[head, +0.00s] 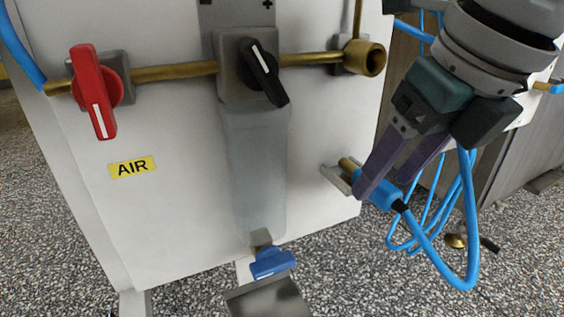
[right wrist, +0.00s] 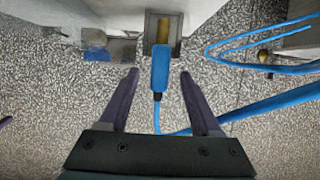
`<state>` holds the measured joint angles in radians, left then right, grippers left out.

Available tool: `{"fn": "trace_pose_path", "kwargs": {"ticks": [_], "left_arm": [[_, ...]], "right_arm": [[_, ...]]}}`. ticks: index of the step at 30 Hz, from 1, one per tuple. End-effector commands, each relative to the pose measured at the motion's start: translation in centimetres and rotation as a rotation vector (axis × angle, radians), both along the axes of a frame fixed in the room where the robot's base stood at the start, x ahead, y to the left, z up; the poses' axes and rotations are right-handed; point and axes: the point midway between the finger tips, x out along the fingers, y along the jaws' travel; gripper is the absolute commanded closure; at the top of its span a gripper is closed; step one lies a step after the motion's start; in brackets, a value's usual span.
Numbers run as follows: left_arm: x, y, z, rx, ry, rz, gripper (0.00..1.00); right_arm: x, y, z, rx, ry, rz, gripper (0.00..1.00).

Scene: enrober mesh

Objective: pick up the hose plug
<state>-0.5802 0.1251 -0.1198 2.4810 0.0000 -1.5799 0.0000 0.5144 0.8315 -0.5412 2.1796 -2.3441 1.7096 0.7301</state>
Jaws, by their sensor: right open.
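The hose plug (head: 379,190) has a blue body with a brass tip, and a blue hose runs from its rear end. It sits at a grey bracket (head: 337,180) on the lower right of the white panel. In the right wrist view the hose plug (right wrist: 160,67) points away from me, with its brass end at the bracket. My right gripper (head: 385,186) is open. Its purple fingertips (right wrist: 159,74) lie on either side of the plug's rear part, with gaps visible on both sides.
The white panel carries a red-handled valve (head: 98,90), a black-knobbed regulator (head: 263,70) with a clear bowl, and a brass socket (head: 368,57). A blue drain valve (head: 272,262) hangs below. Loose blue hose (head: 468,240) loops at the right, over the speckled floor.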

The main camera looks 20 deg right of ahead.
Motion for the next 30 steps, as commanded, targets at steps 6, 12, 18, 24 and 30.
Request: {"fn": "trace_pose_path", "kwargs": {"ticks": [6, 12, 18, 24, 30], "left_arm": [[0.0, -0.11, -0.69, -0.004, 0.001, 0.003, 0.0], [0.01, -0.24, -0.66, -0.009, 0.0, 0.006, 0.0], [0.01, -0.26, -0.67, -0.009, 0.0, 0.006, 0.0], [0.0, -0.25, -0.68, -0.009, 0.0, 0.006, 0.0], [0.0, -0.16, -0.68, -0.006, 0.001, 0.003, 0.0]], "right_arm": [[0.46, 0.03, -0.93, 0.0, -0.001, 0.001, 0.35], [0.44, 0.02, -0.9, 0.0, -0.001, 0.001, 0.48], [0.43, 0.02, -0.91, 0.0, -0.001, 0.001, 0.71], [0.43, 0.03, -0.91, 0.0, -0.001, 0.001, 0.94], [0.42, 0.02, -0.91, 0.0, -0.001, 0.001, 1.0]]}}
